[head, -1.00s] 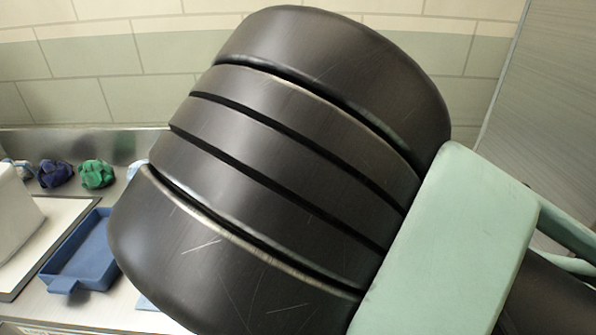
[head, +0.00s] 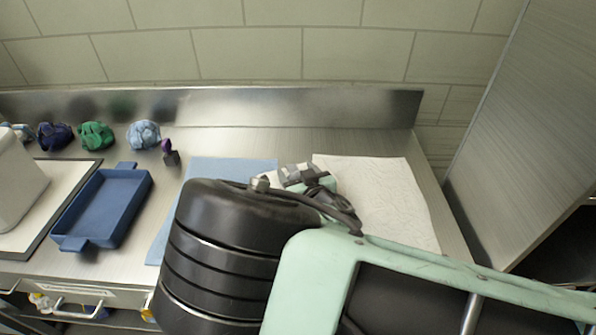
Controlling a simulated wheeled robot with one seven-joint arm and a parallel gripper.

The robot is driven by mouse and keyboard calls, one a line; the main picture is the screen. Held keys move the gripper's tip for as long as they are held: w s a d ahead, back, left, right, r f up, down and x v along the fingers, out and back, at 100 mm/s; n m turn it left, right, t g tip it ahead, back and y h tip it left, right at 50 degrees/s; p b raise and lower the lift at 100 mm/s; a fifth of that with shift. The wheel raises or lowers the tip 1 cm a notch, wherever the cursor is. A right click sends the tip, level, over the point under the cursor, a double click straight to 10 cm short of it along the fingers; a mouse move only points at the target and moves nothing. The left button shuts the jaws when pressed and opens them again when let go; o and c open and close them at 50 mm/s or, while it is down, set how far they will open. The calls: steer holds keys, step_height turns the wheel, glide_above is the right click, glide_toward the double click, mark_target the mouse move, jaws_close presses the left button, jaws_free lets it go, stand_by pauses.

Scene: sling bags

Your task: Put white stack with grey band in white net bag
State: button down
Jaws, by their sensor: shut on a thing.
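A small white piece with grey bands (head: 296,174) shows past my arm, above the worktop; it looks like the white stack, partly hidden. My gripper (head: 308,183) is at this spot, shut on it, its fingers mostly covered by my own dark and mint-green arm links. I cannot make out a white net bag for certain. Crumpled bundles lie along the back wall at left: dark blue (head: 55,137), green (head: 96,136) and light blue (head: 144,135). A paler one (head: 15,131) is partly cut off by the left edge.
A blue tray (head: 137,190) and a white container (head: 20,175) on a dark-edged white board (head: 62,190) stand at left. A small purple-topped item (head: 169,153) is near a blue mat (head: 205,170). A white towel (head: 395,190) lies right. A grey panel (head: 540,130) rises at right.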

steer(key=shift+f, duration=0.3)
steer(key=shift+f, duration=0.1)
